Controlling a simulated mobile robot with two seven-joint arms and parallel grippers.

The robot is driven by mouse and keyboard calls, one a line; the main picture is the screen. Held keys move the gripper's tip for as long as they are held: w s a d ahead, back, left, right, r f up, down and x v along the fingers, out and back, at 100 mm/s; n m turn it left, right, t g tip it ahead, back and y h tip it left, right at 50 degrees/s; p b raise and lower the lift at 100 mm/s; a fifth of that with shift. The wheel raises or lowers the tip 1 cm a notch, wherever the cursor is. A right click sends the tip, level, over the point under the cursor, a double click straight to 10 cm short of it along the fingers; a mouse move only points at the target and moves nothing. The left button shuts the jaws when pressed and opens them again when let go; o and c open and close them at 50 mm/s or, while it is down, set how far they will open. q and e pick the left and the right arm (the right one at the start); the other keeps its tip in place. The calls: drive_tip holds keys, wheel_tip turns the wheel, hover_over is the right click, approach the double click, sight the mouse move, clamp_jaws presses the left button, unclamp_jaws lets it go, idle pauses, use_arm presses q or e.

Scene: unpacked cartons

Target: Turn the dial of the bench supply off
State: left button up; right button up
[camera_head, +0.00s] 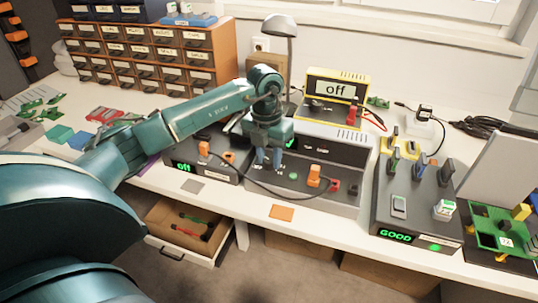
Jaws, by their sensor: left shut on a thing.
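The bench supply (344,154) is a dark box in the middle of the bench, with an orange knob (313,175), red and black sockets and a green display mostly hidden by my arm. My left gripper (268,161) points down at the left part of its front panel. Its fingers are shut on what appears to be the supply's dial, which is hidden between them. The display's reading is covered by the wrist. My right gripper is not in view.
A dark unit with a green "off" display (183,167) stands left of the supply. A yellow meter (337,88) reading "off" sits behind. A tester reading "GOOD" (395,236) stands right. A cable crosses the supply's front. An open drawer (180,252) sticks out below the bench.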

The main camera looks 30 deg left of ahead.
sight(266, 160)
use_arm(q)
drive_tip(key=shift+r+n, duration=0.1)
drive_tip(key=shift+n, duration=0.2)
drive_tip(key=n+p, duration=0.2)
drive_tip(key=n, duration=0.1)
drive_tip(key=n+p, duration=0.2)
drive_tip(key=n, duration=0.3)
drive_tip(key=shift+n, duration=0.3)
idle(0.4)
drive_tip(key=o, duration=1)
drive_tip(key=r, duration=1.3)
drive_tip(key=shift+s+a, duration=0.2)
drive_tip(key=shift+s, duration=0.1)
